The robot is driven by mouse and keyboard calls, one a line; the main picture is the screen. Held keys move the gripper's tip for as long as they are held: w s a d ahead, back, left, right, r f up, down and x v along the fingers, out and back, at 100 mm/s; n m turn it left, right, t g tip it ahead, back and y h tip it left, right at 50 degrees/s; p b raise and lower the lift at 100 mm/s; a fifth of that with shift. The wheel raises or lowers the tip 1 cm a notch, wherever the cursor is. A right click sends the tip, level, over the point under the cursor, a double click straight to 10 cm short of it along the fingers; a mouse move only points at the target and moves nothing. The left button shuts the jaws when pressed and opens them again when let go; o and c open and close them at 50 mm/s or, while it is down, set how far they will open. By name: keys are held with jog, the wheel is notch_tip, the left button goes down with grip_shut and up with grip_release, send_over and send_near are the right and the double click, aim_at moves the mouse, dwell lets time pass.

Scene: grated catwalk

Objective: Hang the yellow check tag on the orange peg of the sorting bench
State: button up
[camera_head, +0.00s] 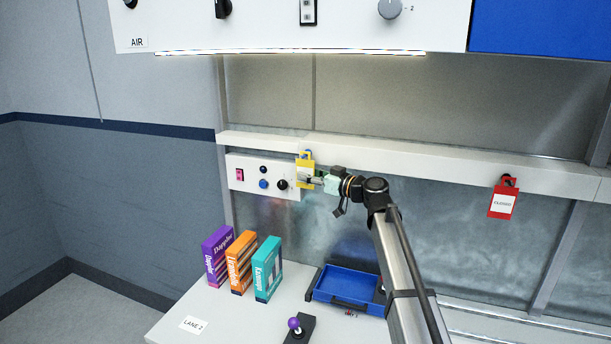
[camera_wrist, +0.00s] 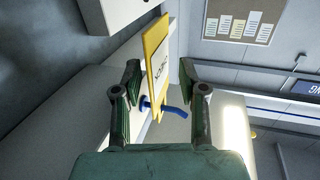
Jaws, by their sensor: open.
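The yellow check tag (camera_head: 306,176) is at the white rail in the head view, upright, beside the button panel. A blue peg or hook (camera_wrist: 165,107) passes by the slotted end of the tag (camera_wrist: 157,50) in the wrist view, and the tag appears to hang on it. My gripper (camera_head: 316,181) is at the tag. In the wrist view its fingers (camera_wrist: 161,75) are open, one on each side of the tag, with gaps showing. I cannot make out an orange peg in either view; my gripper and the tag cover part of the rail.
A red tag (camera_head: 503,203) hangs farther right on the rail. The button panel (camera_head: 240,175) is left of the yellow tag. Below are purple, orange and teal boxes (camera_head: 268,268), a blue tray (camera_head: 347,286) and a purple-knobbed joystick (camera_head: 295,324). An overhead cabinet (camera_head: 270,25) spans the top.

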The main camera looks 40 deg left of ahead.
grip_shut()
jog(key=shift+r+b, duration=0.35)
jog(key=shift+b, duration=0.3)
jog(key=shift+s, duration=0.25)
dwell(0.4)
jog(key=shift+s+d+b, duration=0.15)
jog(key=shift+s+b, duration=0.15)
jog(key=shift+b, duration=0.25)
jog(key=shift+s+d, duration=0.1)
jog(key=shift+s, duration=0.1)
jog(key=shift+s+d+r+b, duration=0.15)
jog(key=shift+s+b, duration=0.1)
jog(key=shift+s, duration=0.15)
jog(key=shift+s+d+r+b, duration=0.1)
jog(key=shift+s+r+b, duration=0.1)
jog(key=shift+s, duration=0.15)
jog(key=shift+s+d+r, duration=0.1)
jog(key=shift+s, duration=0.15)
